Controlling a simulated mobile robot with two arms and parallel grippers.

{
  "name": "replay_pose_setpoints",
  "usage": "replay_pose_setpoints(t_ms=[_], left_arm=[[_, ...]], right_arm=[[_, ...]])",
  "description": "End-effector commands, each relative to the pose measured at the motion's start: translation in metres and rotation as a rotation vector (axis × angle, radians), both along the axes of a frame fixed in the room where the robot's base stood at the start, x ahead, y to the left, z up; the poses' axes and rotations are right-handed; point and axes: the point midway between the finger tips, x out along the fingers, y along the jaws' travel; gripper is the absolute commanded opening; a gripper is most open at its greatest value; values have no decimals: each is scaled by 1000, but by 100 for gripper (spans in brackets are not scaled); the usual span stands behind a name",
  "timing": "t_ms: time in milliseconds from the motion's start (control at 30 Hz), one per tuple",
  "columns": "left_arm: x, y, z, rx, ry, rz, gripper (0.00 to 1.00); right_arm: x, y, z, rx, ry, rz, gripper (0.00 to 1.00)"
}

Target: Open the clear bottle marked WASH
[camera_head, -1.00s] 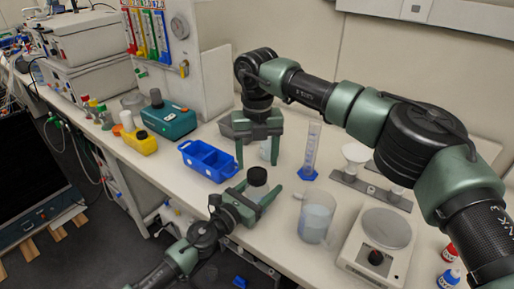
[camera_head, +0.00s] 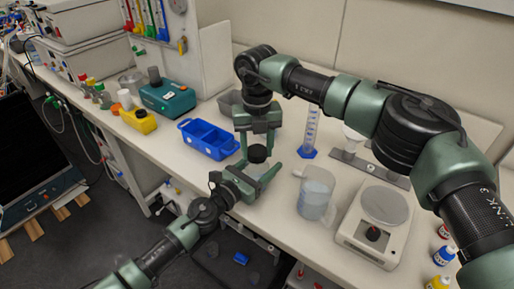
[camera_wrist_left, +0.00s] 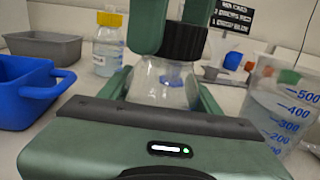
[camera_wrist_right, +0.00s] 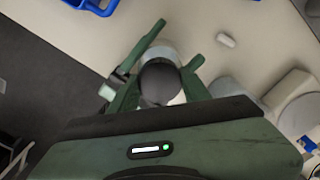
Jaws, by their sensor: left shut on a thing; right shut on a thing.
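A clear bottle (camera_wrist_left: 160,82) with a black cap (camera_wrist_left: 185,41) stands upright in front of my left wrist camera. My left gripper (camera_head: 250,178) is shut around the bottle's body from the side. My right gripper (camera_head: 259,148) points down from above, its fingers on either side of the black cap, and is shut on it. The cap also shows in the head view (camera_head: 258,154) and the right wrist view (camera_wrist_right: 160,84). The cap looks seated on the bottle's neck. No WASH marking is readable, and the fingers hide part of the bottle.
A blue divided tray (camera_head: 207,137) lies left of the grippers. A beaker (camera_head: 316,194) and a balance (camera_head: 375,222) stand to the right. A graduated cylinder (camera_head: 311,133) stands behind. A yellow-capped bottle (camera_wrist_left: 108,45) stands farther back in the left wrist view.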

Motion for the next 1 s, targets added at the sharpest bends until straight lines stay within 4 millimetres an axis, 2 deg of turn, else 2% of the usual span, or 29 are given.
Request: replay_pose_setpoints(t_ms=[133,400,500,1000], left_arm=[[0,0,1,-1,-1,1,0],[0,1,1,-1,-1,1,0],[0,1,0,-1,0,1,0],[0,1,0,-1,-1,1,0]], right_arm=[[0,-1,0,0,0,166,0],[1,-1,1,1,-1,690,0],[1,-1,1,0,-1,802,0],[1,-1,1,1,-1,815,0]])
